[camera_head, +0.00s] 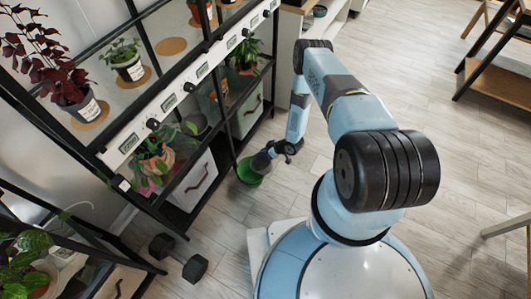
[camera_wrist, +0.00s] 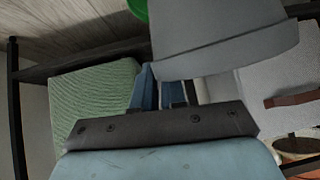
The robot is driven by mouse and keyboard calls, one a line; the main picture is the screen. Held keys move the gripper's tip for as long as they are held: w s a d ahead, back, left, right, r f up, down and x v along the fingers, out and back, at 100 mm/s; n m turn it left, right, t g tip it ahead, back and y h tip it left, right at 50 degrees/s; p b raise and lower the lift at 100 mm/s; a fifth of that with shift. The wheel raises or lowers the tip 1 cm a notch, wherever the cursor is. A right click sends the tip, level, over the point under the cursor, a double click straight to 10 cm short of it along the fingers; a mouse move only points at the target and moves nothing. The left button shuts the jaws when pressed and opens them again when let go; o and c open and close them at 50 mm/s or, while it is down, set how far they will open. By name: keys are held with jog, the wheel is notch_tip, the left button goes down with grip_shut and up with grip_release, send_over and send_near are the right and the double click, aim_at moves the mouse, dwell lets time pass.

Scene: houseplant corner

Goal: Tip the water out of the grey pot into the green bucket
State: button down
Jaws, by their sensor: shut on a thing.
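The grey pot (camera_head: 261,163) is in my gripper (camera_head: 272,154), tilted, over the green bucket (camera_head: 248,174). In the wrist view the pot (camera_wrist: 222,32) fills the upper middle, with its wide rim band to the right and below. The gripper's blue fingers (camera_wrist: 166,94) are shut on it there. Only a bit of the bucket's green edge (camera_wrist: 138,8) shows at the top of the wrist view. The bucket stands on the floor beside the shelf. The inside of the pot and any water are hidden.
A black plant shelf (camera_head: 228,136) with potted plants and storage boxes stands close to the bucket. A dark dumbbell (camera_head: 194,268) lies on the floor at the lower left. Bare floor lies to the right of my arm.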

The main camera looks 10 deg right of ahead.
jog(key=shift+w+a+r+g+h, duration=0.3)
jog(key=shift+a+r+g+h, duration=0.15)
jog(key=shift+g+h, duration=0.55)
jog(key=shift+w+a+r+g+h, duration=0.45)
jog(key=shift+g+h, duration=0.2)
jog(key=shift+h, duration=0.6)
jog(key=shift+w+a+r+g+h, duration=0.2)
jog(key=shift+a+r+g+h, duration=0.25)
jog(key=shift+g+h, duration=0.55)
jog(key=shift+d+r, duration=0.1)
